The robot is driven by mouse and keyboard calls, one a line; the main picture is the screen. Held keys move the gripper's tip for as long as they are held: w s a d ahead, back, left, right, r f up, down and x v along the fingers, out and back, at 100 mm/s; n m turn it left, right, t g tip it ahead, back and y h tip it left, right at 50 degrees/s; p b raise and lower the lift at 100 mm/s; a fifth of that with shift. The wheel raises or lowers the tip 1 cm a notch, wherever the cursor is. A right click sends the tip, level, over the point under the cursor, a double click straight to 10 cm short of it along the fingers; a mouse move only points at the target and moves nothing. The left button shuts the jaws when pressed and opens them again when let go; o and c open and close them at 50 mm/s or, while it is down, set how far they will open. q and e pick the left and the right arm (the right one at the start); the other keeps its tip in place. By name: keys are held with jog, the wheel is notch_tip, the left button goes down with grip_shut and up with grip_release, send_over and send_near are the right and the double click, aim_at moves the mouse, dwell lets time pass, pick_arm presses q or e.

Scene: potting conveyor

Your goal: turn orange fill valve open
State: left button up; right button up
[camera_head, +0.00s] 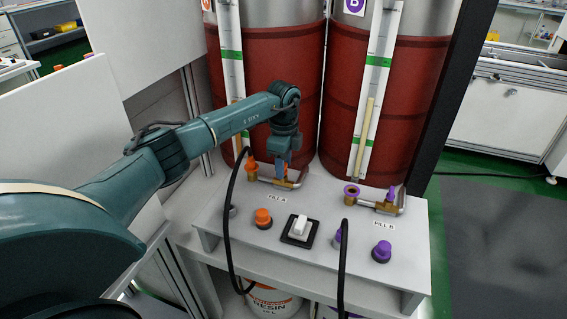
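The orange fill valve (279,179) sits on a brass and steel pipe at the back left of the white bench, in front of the left red tank. Only a little orange of its handle shows under my gripper. My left gripper (283,163) points down right over this handle, with its blue fingers at or against it. I cannot tell whether the fingers touch or close on it. An orange fitting (251,164) stands at the pipe's left end. My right gripper is not in view.
A purple valve handle (390,195) sits on the right pipe. An orange knob (263,217), a white rocker switch (299,229) and a purple knob (381,250) stand at the bench front. Black hoses (228,215) loop over the front edge. A resin bucket (270,301) is below.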

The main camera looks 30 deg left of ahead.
pick_arm(q)
jog(key=c, duration=0.5)
jog(key=m+p, duration=0.1)
jog(key=m, duration=0.1)
jog(key=shift+r+m, duration=0.1)
jog(key=shift+m, duration=0.3)
jog(key=m, duration=0.2)
jog(key=shift+m, duration=0.4)
jog(key=m, duration=0.2)
jog(key=shift+m, duration=0.4)
jog(key=m, duration=0.9)
jog(key=shift+m, duration=0.3)
